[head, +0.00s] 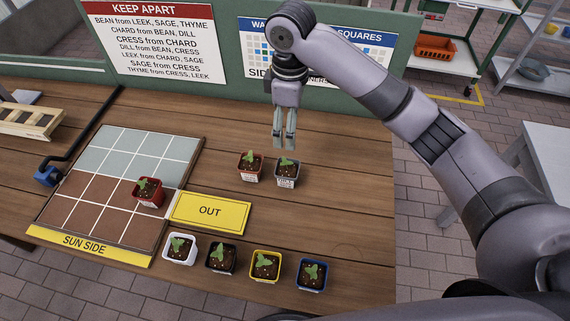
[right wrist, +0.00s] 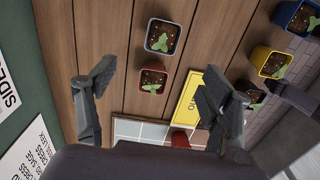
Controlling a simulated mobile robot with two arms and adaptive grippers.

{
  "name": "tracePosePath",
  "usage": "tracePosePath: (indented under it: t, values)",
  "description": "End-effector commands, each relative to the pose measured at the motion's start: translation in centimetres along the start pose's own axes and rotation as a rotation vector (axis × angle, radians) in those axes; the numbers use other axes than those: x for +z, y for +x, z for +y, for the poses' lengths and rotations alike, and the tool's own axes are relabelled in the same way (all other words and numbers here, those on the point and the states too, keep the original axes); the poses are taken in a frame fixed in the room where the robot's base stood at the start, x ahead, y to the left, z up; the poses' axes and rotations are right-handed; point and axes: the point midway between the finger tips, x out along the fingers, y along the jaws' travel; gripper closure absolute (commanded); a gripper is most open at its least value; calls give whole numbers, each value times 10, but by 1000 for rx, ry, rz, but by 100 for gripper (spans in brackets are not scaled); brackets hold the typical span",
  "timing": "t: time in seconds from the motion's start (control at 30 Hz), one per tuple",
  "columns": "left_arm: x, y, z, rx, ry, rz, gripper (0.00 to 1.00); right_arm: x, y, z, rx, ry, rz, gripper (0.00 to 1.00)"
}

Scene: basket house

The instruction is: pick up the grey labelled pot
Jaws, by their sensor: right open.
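The grey labelled pot (head: 286,182), with a green seedling and a white label, stands upright on the wooden table, right of a red labelled pot (head: 250,177). In the right wrist view the grey pot (right wrist: 150,37) is above the red pot (right wrist: 152,79). My right gripper (head: 284,147) is open and empty, pointing down above the table. In the head view its fingertips are just above the grey pot. In the right wrist view its fingers (right wrist: 158,82) are wide apart, with the red pot between them and the grey pot further up.
A yellow OUT sign (head: 212,212) lies left of the grey pot. White (head: 179,254), black (head: 219,268), yellow (head: 264,273) and blue (head: 311,281) pots line the front edge. Another red pot (head: 148,198) stands on the tiled tray (head: 97,226). Table right of the grey pot is clear.

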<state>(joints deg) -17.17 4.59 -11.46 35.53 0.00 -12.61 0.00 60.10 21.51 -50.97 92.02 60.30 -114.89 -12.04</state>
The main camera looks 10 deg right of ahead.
Motion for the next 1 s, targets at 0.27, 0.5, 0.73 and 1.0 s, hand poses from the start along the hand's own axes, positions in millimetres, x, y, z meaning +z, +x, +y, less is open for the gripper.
tracePosePath:
  t: [0.27,0.5,0.73,1.0]
  values:
    - [0,-8,0,0,0,-1,32,1,52,-1,-4,1,-4,26]
    - [-1,-15,0,0,0,0,32,0,100,-1,-3,1,-1,26]
    - [-2,-17,0,0,0,0,32,0,120,-1,-1,1,0,26]
    - [-3,-30,0,1,0,0,32,-3,154,-3,-3,1,-1,26]
